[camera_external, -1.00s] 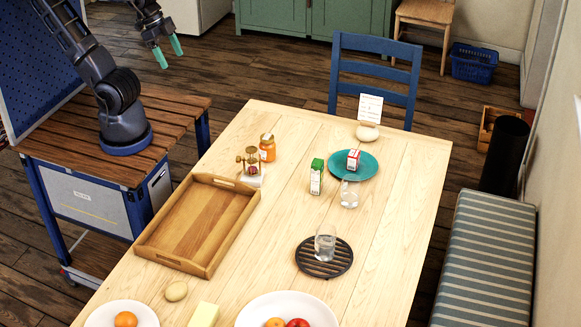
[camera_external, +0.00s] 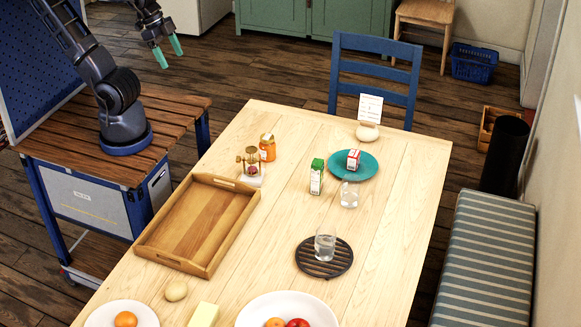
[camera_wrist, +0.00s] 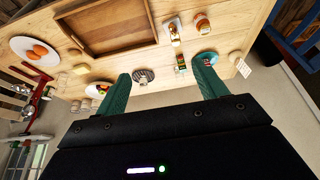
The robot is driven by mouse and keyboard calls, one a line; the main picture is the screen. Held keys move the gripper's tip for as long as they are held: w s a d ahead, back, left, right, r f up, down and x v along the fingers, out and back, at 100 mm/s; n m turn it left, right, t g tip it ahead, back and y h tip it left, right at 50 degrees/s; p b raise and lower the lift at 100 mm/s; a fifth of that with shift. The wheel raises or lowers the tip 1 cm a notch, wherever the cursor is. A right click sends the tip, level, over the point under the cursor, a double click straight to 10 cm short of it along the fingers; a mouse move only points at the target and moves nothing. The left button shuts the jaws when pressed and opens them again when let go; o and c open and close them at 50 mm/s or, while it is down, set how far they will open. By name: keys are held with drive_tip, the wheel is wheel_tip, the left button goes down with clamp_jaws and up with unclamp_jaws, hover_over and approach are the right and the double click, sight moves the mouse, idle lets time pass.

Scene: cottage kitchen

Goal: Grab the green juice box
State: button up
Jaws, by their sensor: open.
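The green juice box (camera_external: 316,177) is a small upright carton with a green top and a white printed side. It stands on the table just left of the teal plate (camera_external: 341,171). A red and white carton (camera_external: 354,160) stands on that plate. My gripper (camera_external: 168,52) is high at the upper left, beyond the table's left edge and far from the green box. Its teal fingers are spread and empty. In the wrist view the fingers of my gripper (camera_wrist: 162,92) are wide apart, and the green box (camera_wrist: 181,66) shows small and distant between them.
A wooden tray (camera_external: 165,262) lies front left. Another glass (camera_external: 325,243) stands on a black trivet (camera_external: 311,268). Bare tabletop lies between.

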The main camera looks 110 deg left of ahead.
sight(323, 166)
idle(0.4)
wheel_tip(323, 166, up, 5)
drive_tip(key=w+a+t, duration=0.3)
drive_tip(key=w+t, duration=0.2)
drive_tip(key=w, duration=1.4)
drive_tip(key=w+a+t, duration=0.4)
drive_tip(key=w+t, duration=0.1)
drive_tip(key=w, duration=1.3)
wheel_tip(323, 166, down, 37)
drive_tip(key=x, duration=0.5)
drive_tip(key=shift+w+d+r, duration=0.1)
drive_tip(key=shift+w+d, duration=0.05)
drive_tip(key=shift+w, duration=0.3)
drive_tip(key=shift+f+x, duration=0.2)
drive_tip(key=shift+x, duration=1.2)
drive_tip(key=shift+f+x, duration=0.15)
drive_tip(key=shift+x, duration=1.25)
drive_tip(key=shift+s, duration=0.1)
drive_tip(key=shift+c, duration=0.2)
